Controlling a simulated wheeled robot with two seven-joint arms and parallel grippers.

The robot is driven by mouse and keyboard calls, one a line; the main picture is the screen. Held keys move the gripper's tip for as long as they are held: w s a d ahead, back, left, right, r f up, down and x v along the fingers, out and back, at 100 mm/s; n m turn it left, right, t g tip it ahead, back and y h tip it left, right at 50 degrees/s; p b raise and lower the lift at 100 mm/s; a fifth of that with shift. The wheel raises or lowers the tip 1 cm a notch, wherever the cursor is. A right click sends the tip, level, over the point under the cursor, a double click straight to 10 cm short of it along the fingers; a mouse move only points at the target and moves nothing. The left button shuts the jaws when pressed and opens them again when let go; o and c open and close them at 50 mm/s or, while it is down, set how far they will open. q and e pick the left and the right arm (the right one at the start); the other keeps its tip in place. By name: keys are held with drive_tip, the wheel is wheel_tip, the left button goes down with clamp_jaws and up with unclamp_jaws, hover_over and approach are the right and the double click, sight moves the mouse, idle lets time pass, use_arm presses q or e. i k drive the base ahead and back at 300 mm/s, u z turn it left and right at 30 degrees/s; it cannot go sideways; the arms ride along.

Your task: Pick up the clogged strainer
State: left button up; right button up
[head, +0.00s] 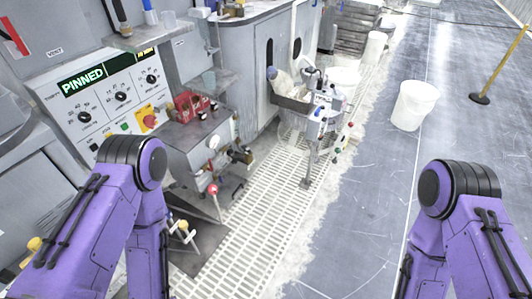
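I cannot pick out a clogged strainer for sure in the head view. A small stand (308,165) on the floor grating holds a dark grey tray (292,104) with bottles and small items crowded on it. Something pale and basket-like hangs below the tray, too small to identify. My two purple arms come in at the lower left and lower right, and both bend down out of the picture. Neither gripper shows, so what they hold is hidden.
A control panel marked PINNED (110,95) and a grey machine box (198,140) with a red rack (190,106) stand at left. A white bucket (413,105) stands on the floor at right. A yellow post (502,60) is far right. The grey floor between is clear.

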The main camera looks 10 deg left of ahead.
sight(248, 152)
drive_tip(key=z, duration=0.65)
drive_tip(key=i, duration=1.2)
drive_tip(key=z, duration=0.35)
drive_tip(key=i, duration=0.9)
drive_tip(key=u, duration=1.2)
drive_tip(key=i, duration=0.9)
drive_tip(key=u, duration=0.8)
